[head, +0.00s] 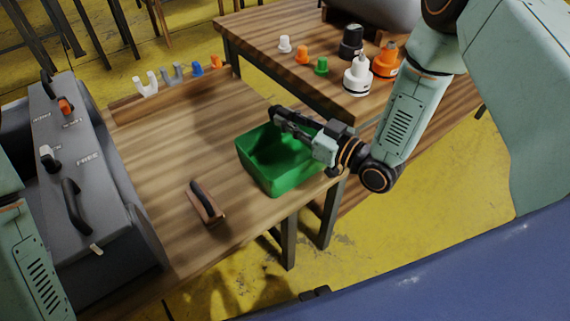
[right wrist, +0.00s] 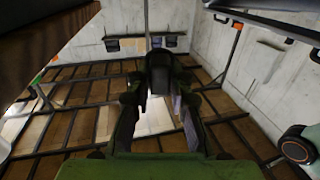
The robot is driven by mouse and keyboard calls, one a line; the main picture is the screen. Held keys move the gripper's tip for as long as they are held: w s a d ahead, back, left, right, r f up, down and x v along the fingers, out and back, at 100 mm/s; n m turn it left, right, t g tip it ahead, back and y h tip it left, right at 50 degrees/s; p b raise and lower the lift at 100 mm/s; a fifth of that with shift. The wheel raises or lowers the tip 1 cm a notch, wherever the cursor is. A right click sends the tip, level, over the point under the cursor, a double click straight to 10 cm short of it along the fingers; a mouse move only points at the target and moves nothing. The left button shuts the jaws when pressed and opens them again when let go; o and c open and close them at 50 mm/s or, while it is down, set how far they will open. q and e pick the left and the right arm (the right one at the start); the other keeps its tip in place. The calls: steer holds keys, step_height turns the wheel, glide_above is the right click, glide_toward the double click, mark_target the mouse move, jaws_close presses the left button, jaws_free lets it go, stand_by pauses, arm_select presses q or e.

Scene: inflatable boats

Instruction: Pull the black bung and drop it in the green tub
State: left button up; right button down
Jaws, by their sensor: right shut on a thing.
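My right gripper (head: 284,118) reaches in from the right over the green tub (head: 270,185), near its back rim. In the right wrist view it (right wrist: 160,105) is shut on a dark, rounded thing, which looks like the black bung (right wrist: 159,70). In the head view the held thing is hard to tell from the dark fingers. The tub stands at the right edge of the near wooden table. A green surface (right wrist: 160,168) fills the bottom of the right wrist view. My left gripper is out of view; only part of its arm shows at the left.
A grey boat (head: 85,185) with an orange (head: 65,106) and a white fitting (head: 48,156) lies left. A wood-backed brush (head: 207,205) is on the near table (head: 165,235). A rack (head: 130,107) holds small parts. The far table holds several caps, one black (head: 351,40).

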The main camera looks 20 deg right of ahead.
steer(key=shift+a+f+b, duration=0.15)
steer(key=shift+f+b, duration=0.25)
steer(key=shift+f, duration=0.2)
steer(key=shift+a+f+b, duration=0.15)
steer(key=shift+f+b, duration=0.25)
steer(key=shift+f, duration=0.15)
steer(key=shift+f+b, duration=0.7)
steer(key=shift+f, duration=0.05)
steer(key=c, duration=1.6)
jaws_free()
steer(key=shift+s, duration=0.1)
steer(key=o, duration=0.5)
steer(key=shift+d, duration=0.1)
steer(key=shift+c, duration=0.2)
